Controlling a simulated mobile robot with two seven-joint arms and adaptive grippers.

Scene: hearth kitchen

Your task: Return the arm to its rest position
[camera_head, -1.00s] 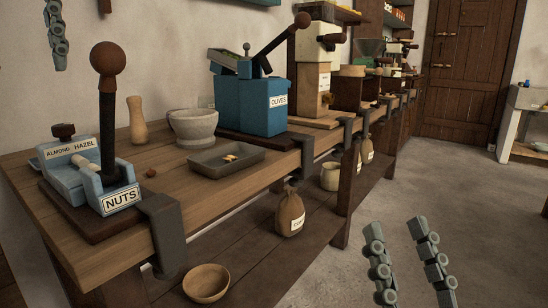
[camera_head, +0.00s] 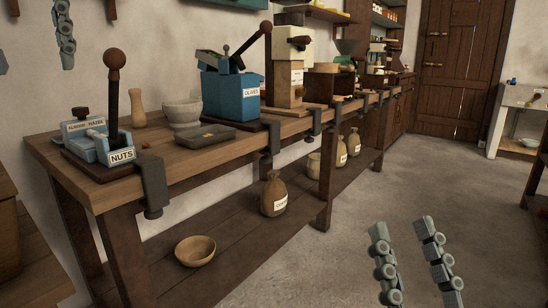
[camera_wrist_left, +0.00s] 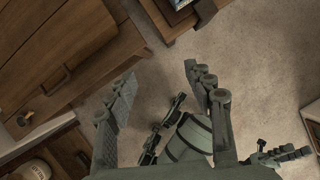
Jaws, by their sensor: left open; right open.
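My right gripper (camera_head: 404,228) is open and empty at the lower right of the head view, over the bare floor. In the head view, only part of my left gripper shows, a grey-green finger (camera_head: 65,35) at the upper left against the wall. The left wrist view shows my left gripper (camera_wrist_left: 160,70) open, its two fingers wide apart with nothing between them and the floor below. Neither gripper touches the workbench (camera_head: 190,160). Most of both arms lies outside the head view.
The bench carries a blue nuts device (camera_head: 85,148), a grey tray (camera_head: 205,137), a stone mortar (camera_head: 183,112) and a blue olives press (camera_head: 232,95). A wooden bowl (camera_head: 195,250) and sacks stand on its lower shelf. The floor (camera_head: 340,225) to the right is clear.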

